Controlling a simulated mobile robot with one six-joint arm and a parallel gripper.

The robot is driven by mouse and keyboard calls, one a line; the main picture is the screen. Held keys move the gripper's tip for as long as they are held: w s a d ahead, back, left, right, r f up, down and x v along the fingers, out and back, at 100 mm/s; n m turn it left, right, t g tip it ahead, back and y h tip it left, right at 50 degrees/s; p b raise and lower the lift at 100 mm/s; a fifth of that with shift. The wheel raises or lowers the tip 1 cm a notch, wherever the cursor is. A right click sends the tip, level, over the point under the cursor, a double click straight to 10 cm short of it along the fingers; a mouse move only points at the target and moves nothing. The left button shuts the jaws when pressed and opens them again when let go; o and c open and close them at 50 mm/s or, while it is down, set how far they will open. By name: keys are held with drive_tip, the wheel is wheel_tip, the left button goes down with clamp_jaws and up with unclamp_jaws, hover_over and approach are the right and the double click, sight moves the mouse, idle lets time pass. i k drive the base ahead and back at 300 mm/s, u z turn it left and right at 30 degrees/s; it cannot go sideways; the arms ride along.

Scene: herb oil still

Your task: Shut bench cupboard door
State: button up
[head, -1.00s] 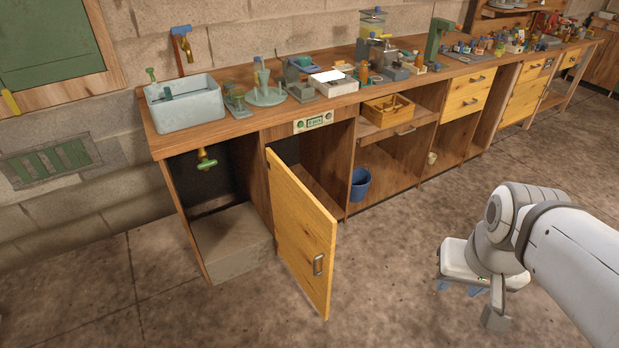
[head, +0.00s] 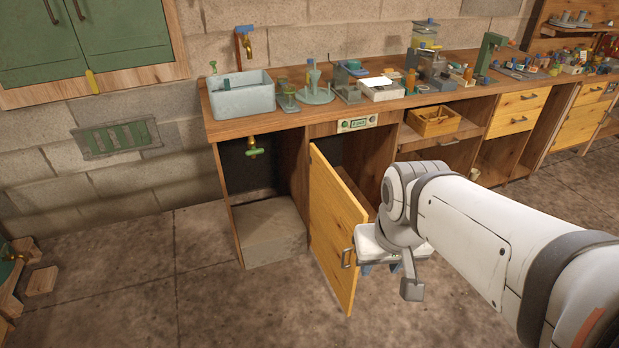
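The bench cupboard door (head: 333,230) is light yellow wood and stands swung open, hinged at its left edge and sticking out toward me. My gripper (head: 385,270) is just to the right of the door's free edge, in front of the bench.
A sink (head: 240,97) and glassware stand on the bench top. An open drawer crate (head: 434,121) is to the right. The floor in front is clear.

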sight(335, 213)
drive_tip(key=z, duration=0.05)
drive_tip(key=i, duration=1)
drive_tip(key=u, duration=0.05)
